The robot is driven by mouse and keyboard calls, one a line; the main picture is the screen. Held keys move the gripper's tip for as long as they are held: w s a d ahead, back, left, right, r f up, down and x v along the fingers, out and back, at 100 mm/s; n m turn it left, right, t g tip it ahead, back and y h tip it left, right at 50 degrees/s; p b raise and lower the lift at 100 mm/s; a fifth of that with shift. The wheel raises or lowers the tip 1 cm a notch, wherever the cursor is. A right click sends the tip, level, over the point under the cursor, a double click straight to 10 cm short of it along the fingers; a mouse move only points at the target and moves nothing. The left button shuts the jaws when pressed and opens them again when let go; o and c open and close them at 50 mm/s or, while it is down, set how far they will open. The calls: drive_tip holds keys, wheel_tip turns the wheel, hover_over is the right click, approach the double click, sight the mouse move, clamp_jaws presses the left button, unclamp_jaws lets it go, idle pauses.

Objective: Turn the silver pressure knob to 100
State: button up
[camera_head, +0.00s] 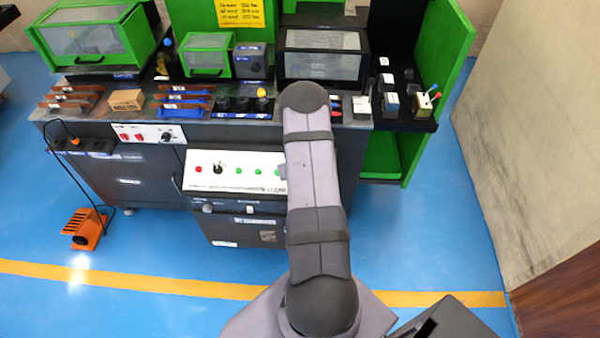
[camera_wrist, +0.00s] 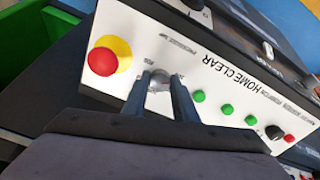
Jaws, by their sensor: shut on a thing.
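The silver pressure knob (camera_wrist: 159,82) is on a white control panel (camera_wrist: 225,75) in the wrist view, between the two fingers of my gripper (camera_wrist: 160,80). The fingers are shut on it, one on each side, and hide part of the dial marks. I cannot read the number the knob points to. In the head view my arm covers the right part of the panel (camera_head: 230,160), so the knob and my gripper are hidden there.
A red emergency button (camera_wrist: 103,61) on a yellow ring sits left of the knob. Several green buttons (camera_wrist: 227,109), a black knob (camera_wrist: 274,132) and a red button (camera_wrist: 289,139) are to the right. A green-framed cabinet (camera_head: 455,60) stands at the bench's right end.

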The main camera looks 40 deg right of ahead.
drive_tip(key=o, duration=1.1)
drive_tip(key=shift+c, duration=0.2)
drive_tip(key=shift+r, duration=0.1)
drive_tip(key=v, duration=0.7)
drive_tip(key=shift+b, duration=0.4)
drive_tip(key=shift+a, duration=0.1)
